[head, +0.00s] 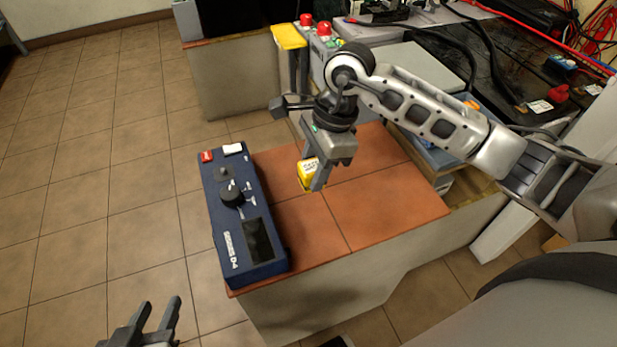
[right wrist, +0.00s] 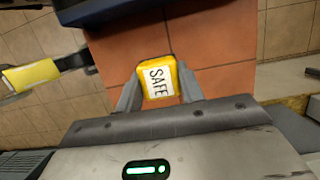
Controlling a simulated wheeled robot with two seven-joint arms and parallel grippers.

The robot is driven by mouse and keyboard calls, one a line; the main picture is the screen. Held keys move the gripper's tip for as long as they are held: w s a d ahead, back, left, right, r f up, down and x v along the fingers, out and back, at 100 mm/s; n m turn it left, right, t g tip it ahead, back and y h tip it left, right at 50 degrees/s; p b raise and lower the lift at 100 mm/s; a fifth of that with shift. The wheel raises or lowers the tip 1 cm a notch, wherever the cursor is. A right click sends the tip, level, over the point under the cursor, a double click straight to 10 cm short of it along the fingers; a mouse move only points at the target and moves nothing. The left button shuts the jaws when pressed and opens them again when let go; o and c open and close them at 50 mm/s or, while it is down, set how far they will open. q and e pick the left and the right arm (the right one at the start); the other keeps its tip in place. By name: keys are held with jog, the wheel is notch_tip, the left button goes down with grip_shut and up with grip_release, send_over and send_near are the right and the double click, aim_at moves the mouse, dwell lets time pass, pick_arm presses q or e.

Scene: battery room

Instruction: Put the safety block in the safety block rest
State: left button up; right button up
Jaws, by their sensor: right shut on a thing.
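The safety block (head: 306,174) is a small yellow block with a white label. In the right wrist view the safety block (right wrist: 157,80) sits between the fingers, its label reading SAFE. My right gripper (head: 317,178) is shut on it, pointing down over the terracotta tabletop. In the right wrist view the right gripper (right wrist: 158,92) has a finger on each side of the block. My left gripper (head: 158,318) is open and empty at the bottom left, over the floor. I cannot tell for certain which thing is the safety block rest; a yellow-topped stand (head: 289,37) on dark posts is at the back.
A dark blue device (head: 240,222) with a black knob and red and white buttons lies along the left edge of the tiled table (head: 375,195). Red buttons (head: 324,28) are behind. A bench with cables is at the back right. Tabletop right of the device looks clear.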

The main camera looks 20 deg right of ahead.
aim_at(308, 180)
jog(key=shift+w+a+f, duration=0.1)
jog(key=shift+w+f, duration=0.7)
jog(key=shift+f, duration=0.2)
jog(key=shift+w+f, duration=0.15)
jog(key=shift+f, duration=1.65)
jog(key=o, duration=1)
